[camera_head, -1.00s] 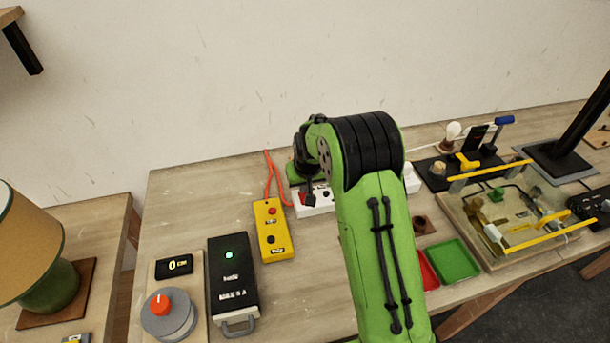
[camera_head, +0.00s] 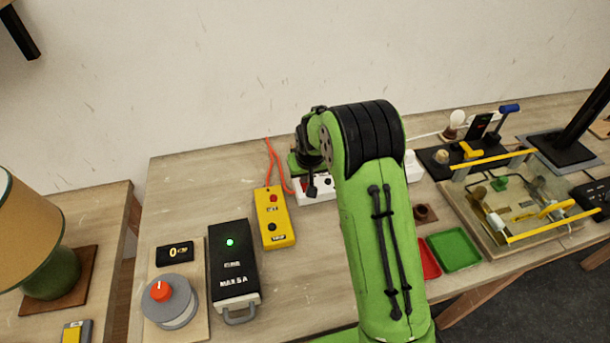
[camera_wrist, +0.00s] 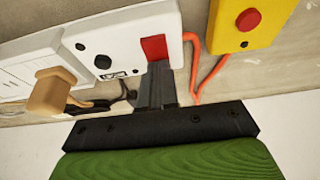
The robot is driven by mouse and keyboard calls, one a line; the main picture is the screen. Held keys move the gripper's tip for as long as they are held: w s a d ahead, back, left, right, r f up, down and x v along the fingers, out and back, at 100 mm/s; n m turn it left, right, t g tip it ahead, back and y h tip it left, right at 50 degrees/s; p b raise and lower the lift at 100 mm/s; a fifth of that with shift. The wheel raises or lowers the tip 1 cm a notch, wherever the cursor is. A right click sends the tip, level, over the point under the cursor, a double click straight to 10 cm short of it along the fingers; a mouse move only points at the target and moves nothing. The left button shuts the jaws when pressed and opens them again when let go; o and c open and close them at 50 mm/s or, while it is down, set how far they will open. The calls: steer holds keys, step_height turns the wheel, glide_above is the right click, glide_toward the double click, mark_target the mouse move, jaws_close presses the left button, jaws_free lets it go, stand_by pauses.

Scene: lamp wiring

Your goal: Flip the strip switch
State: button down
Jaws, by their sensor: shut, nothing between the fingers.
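The white power strip (camera_head: 325,191) lies near the back of the table, partly hidden behind my arm. In the wrist view, the strip (camera_wrist: 115,25) has a red rocker switch (camera_wrist: 155,47) at its right end. My gripper (camera_wrist: 156,70) is shut and empty, its dark fingertips right at the lower edge of the red switch. I cannot tell whether they press on it. In the head view my gripper (camera_head: 311,187) is over the strip's left end. A tan plug (camera_wrist: 50,92) sits at the strip farther left in the wrist view.
A yellow box with a red button (camera_head: 273,216) and an orange cable (camera_head: 276,165) lie left of the strip. A black device with a green light (camera_head: 232,262) stands nearer. Red and green trays (camera_head: 454,250) and a wired board (camera_head: 520,210) are to the right.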

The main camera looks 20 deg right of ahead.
steer(key=shift+s+f, duration=0.2)
steer(key=shift+s, duration=0.3)
steer(key=shift+s+f, duration=0.15)
steer(key=shift+s, duration=0.3)
steer(key=shift+r, duration=0.1)
step_height(320, 180, up, 5)
steer(key=p, duration=0.3)
steer(key=v, duration=0.9)
steer(key=shift+s, duration=0.2)
steer(key=shift+d+r, duration=0.1)
